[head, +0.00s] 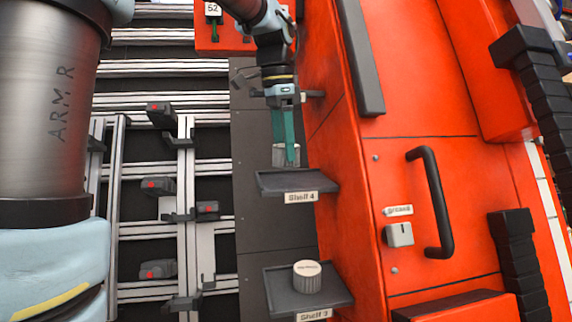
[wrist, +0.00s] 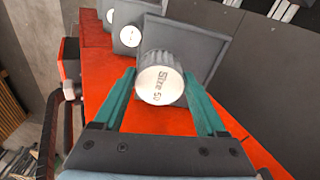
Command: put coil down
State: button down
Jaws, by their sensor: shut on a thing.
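The coil (wrist: 160,84) is a grey ribbed cylinder with a pale end face marked "Size 50". My gripper (wrist: 161,92) is shut on it, with one green finger on each side. In the head view the gripper (head: 289,150) points down over Shelf 4 (head: 296,182), a dark tray against the grey panel. The coil (head: 280,150) shows there partly behind the fingers, near the tray's back. I cannot tell whether its base touches the tray.
Shelf 3 (head: 283,303) below holds another grey cylinder with a pale top (head: 307,268). An orange cabinet (head: 345,200) with a black handle (head: 431,200) stands close on the right. Metal rails with black brackets (head: 158,187) fill the left. The front of Shelf 4 looks bare.

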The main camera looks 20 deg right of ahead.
aim_at(283, 163)
jog(key=shift+f+p, duration=0.3)
jog(key=shift+f, duration=1.85)
grip_release()
jog(key=r, duration=0.4)
jog(key=a+r, duration=0.1)
jog(key=r, duration=0.3)
jog(key=r+b, duration=0.1)
jog(key=r, duration=0.3)
jog(key=shift+a, duration=0.15)
jog(key=shift+s+f, duration=0.1)
